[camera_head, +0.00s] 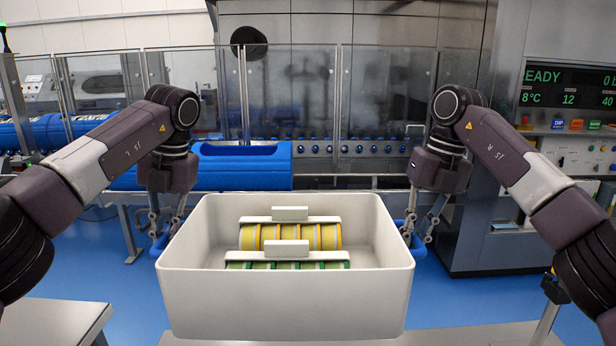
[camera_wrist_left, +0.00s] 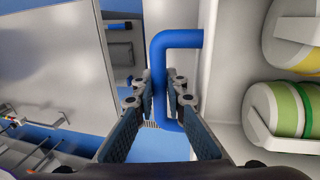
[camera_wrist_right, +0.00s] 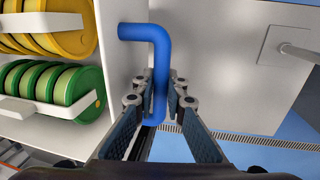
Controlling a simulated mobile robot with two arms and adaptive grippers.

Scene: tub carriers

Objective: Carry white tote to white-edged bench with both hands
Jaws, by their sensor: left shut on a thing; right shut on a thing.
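The white tote (camera_head: 285,300) is in the middle of the head view, upright and roughly level, in front of me. Inside it are two white-handled carriers, one with yellow discs (camera_head: 290,236) and one with green-edged discs (camera_head: 288,265). My left gripper (camera_head: 163,236) is shut on the blue handle (camera_wrist_left: 186,38) at the tote's left side. My right gripper (camera_head: 418,230) is shut on the blue handle (camera_wrist_right: 143,32) at its right side. The tote hides most of what lies under it. I cannot tell which surface is the white-edged bench.
A pale grey tabletop (camera_head: 55,322) is at the lower left, and another pale surface (camera_head: 480,338) shows below the tote. Behind stand a blue tub (camera_head: 240,165), glass panels and a steel cabinet with a display (camera_head: 570,88). Blue floor (camera_head: 470,300) is open at the right.

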